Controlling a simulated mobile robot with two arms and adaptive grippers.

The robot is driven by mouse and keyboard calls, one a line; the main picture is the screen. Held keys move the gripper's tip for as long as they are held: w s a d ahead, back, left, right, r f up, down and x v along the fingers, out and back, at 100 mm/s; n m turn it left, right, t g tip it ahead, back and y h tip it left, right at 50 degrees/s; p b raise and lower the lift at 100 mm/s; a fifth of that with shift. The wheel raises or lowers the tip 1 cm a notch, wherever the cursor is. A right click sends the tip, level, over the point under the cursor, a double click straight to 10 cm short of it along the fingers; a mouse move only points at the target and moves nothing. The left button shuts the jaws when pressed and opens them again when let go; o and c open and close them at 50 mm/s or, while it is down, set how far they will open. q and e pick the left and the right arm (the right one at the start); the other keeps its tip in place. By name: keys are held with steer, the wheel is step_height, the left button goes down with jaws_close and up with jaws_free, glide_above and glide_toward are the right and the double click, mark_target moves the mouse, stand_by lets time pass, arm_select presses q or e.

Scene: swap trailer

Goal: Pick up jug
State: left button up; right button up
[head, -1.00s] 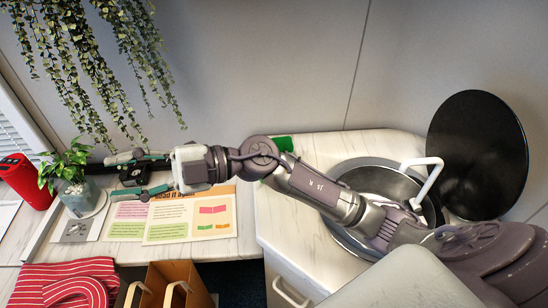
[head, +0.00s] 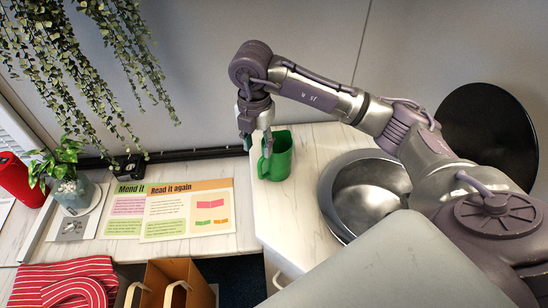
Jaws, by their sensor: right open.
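The jug (head: 279,158) is green with a handle on its left side. It stands upright on the pale counter (head: 291,218), left of the sink. My right gripper (head: 256,146) points down at the jug's left side, by the handle. One finger overlaps the jug's rim in the picture and the other is left of it. The gripper is open; I cannot tell whether it touches the jug. My left gripper is not in view.
A round steel sink (head: 366,190) is right of the jug, with a black round lid (head: 487,125) behind it. Left are printed cards (head: 187,210), a potted plant (head: 72,188), a red canister (head: 20,181) and striped cloth (head: 66,283). Hanging foliage (head: 100,50) is above.

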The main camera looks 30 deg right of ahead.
mark_target(259, 163)
step_height(259, 163, down, 3)
steer(key=shift+f+p, duration=0.1)
steer(key=shift+p, duration=0.2)
steer(key=f+p, duration=0.2)
steer(key=f, duration=0.2)
steer(key=shift+s+a+f+p, duration=0.1)
steer(key=shift+s+f+p, duration=0.2)
steer(key=shift+p, duration=0.1)
steer(key=shift+w+f, duration=0.1)
steer(key=shift+f, duration=0.25)
jaws_close()
